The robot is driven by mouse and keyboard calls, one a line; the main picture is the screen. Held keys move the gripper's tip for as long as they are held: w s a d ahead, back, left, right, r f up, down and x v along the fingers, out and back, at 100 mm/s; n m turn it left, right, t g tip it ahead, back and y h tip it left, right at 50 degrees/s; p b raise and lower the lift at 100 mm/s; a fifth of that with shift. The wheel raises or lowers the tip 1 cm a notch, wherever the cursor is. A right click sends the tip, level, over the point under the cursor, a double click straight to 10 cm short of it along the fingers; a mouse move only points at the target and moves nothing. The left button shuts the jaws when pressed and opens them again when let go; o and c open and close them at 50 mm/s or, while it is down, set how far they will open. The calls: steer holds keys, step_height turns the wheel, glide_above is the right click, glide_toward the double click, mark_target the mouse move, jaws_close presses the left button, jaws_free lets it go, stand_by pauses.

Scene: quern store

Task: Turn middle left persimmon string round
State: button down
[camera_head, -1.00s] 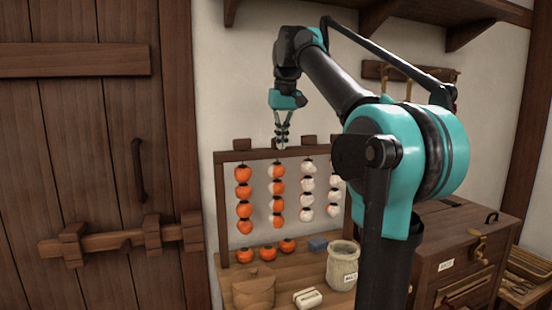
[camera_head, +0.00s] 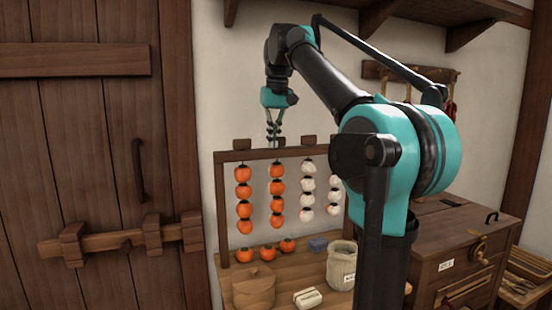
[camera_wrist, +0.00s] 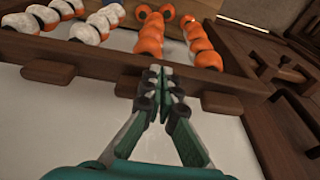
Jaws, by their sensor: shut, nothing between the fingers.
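The middle left persimmon string (camera_head: 277,187) hangs from the dark wooden rack (camera_head: 232,156) and shows orange faces to the head camera. The orange string (camera_head: 243,210) hangs to its left, and two white-looking strings hang to its right, the nearer one here (camera_head: 308,184). My gripper (camera_head: 273,143) points down at the top rail near the middle left string. In the wrist view my gripper (camera_wrist: 160,72) has its fingertips together with nothing between them, and orange strings (camera_wrist: 150,40) hang past the rail. Whether the fingertips touch the rail I cannot tell.
A drawer chest (camera_head: 465,235) stands at right. A shelf (camera_head: 460,12) is above.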

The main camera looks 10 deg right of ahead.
steer(key=shift+s+a+r, duration=0.1)
steer(key=shift+s+r, duration=0.05)
steer(key=shift+r, duration=1.25)
steer(key=shift+s+a+r, duration=0.1)
steer(key=shift+r, duration=1.25)
steer(key=shift+s, duration=0.1)
